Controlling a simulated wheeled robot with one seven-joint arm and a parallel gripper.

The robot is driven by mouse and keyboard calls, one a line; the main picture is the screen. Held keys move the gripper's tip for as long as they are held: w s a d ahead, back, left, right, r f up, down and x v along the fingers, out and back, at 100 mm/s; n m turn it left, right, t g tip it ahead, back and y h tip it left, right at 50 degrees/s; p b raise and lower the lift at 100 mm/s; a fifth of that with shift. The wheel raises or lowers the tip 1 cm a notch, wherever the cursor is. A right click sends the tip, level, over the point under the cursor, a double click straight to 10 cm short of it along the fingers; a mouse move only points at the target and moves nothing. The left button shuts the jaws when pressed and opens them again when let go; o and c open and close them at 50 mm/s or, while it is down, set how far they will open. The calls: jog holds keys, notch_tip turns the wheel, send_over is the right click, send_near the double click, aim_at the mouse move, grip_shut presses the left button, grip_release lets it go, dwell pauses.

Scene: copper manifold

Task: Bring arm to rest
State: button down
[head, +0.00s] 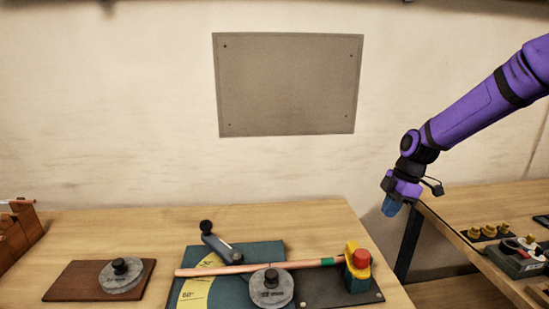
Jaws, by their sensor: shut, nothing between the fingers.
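My purple arm reaches in from the upper right in the head view. My gripper (391,207) points down, with its blue fingertips together and nothing held. It hangs in the air by the gap between the two benches, apart from everything on them. A copper tube (230,269) lies across a teal bending plate (260,252) with a yellow angle scale, and a green band shows near its right end. A grey disc (270,288) with a dark knob sits beside the tube on the plate.
A yellow block with a red button (361,258) stands at the left bench's right end. A dark lever (221,247) rises behind the tube. A second grey disc (121,274) lies on a brown board (62,284). Brass fittings (488,231) and a grey box (519,258) stand on the right bench.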

jog(key=s+a+r+m+t+h, duration=0.2)
jog(key=s+a+r+m+h, duration=0.25)
jog(key=s+r+m, duration=0.8)
jog(key=s+a+r+m+t, duration=0.1)
jog(key=s+r+m, duration=0.1)
jog(key=s+r, duration=0.2)
jog(key=s+a+r+m+t+y, duration=0.1)
jog(key=s+r+m+t, duration=0.1)
jog(key=s, duration=0.9)
jog(key=shift+s+r+m, duration=0.25)
jog(key=shift+r+m, duration=0.5)
jog(key=shift+r, duration=0.15)
jog(key=shift+y, duration=0.25)
